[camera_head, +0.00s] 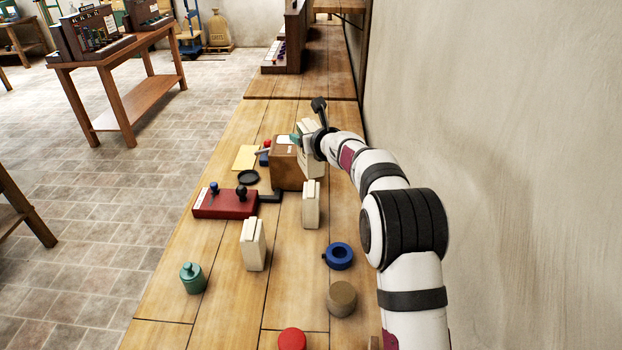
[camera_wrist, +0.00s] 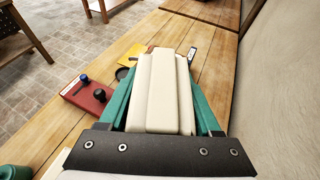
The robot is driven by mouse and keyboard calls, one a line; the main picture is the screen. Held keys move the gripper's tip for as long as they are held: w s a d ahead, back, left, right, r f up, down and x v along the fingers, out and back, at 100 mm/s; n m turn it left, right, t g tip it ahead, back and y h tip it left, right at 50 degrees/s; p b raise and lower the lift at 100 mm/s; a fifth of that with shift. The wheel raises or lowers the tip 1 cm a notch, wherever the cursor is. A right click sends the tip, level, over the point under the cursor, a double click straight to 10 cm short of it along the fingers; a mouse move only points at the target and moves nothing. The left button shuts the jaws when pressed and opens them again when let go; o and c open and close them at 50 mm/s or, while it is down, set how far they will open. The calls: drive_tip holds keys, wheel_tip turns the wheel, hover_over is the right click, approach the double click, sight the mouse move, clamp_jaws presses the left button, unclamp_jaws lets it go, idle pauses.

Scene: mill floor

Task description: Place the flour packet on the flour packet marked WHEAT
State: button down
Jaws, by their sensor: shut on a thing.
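My gripper (camera_head: 300,138) is at the far part of the bench, beside a brown box. Its teal fingers are shut on a cream flour packet (camera_wrist: 165,95), which fills the middle of the wrist view. In the head view cream packet surfaces (camera_head: 314,164) show at the gripper, partly hidden by the box and my arm. I cannot tell whether a second packet is under the held one. Two more cream packets stand upright nearer the camera, one in the middle (camera_head: 311,205) and one at front left (camera_head: 253,245). No WHEAT marking is readable.
The brown box (camera_head: 287,168) stands close left of the gripper. A red base with knobs (camera_head: 225,204), a black dish (camera_head: 248,177) and a yellow sheet (camera_head: 245,157) lie left. A green weight (camera_head: 192,279), blue ring (camera_head: 339,256), brown cylinder (camera_head: 341,298) and red knob (camera_head: 292,340) are nearer. The wall is right.

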sight(317, 172)
wheel_tip(317, 172, down, 9)
drive_tip(key=shift+r, duration=0.1)
drive_tip(key=shift+f, duration=0.25)
drive_tip(key=shift+c, duration=0.4)
unclamp_jaws()
drive_tip(key=shift+r, duration=0.15)
drive_tip(key=v, duration=1.2)
drive_tip(key=shift+r, duration=0.1)
